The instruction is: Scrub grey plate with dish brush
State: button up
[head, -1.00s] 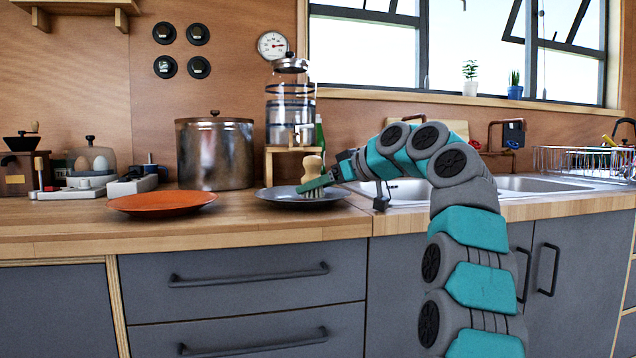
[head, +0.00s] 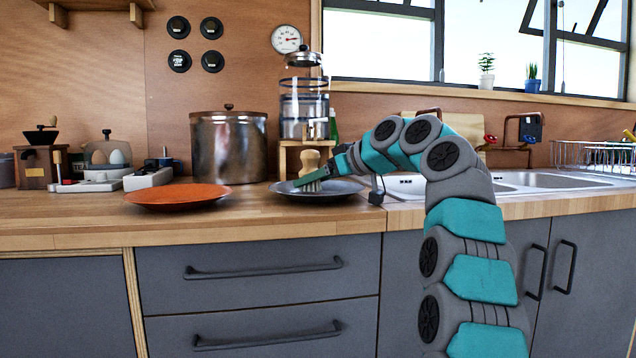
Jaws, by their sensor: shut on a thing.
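The grey plate (head: 345,187) lies on the wooden counter in front of the small wooden stand. The dish brush (head: 310,161) has a round wooden knob and pale bristles. It stands over the left half of the plate, bristles down at the plate's surface; exact contact is too small to tell. My gripper (head: 312,177) reaches in from the right, low over the plate, and is shut on the brush. The green finger hides part of the brush's lower body.
An orange plate (head: 178,195) lies left of the grey plate. A steel pot (head: 228,147) and a glass water dispenser (head: 303,100) stand behind. The sink (head: 545,180) is at the right. Bare counter (head: 270,213) runs along the front edge.

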jog(key=shift+s+a+f, duration=0.15)
jog(key=shift+s+a, duration=0.2)
jog(key=shift+a, duration=0.05)
jog(key=shift+s+b, duration=0.1)
jog(key=shift+b, duration=0.25)
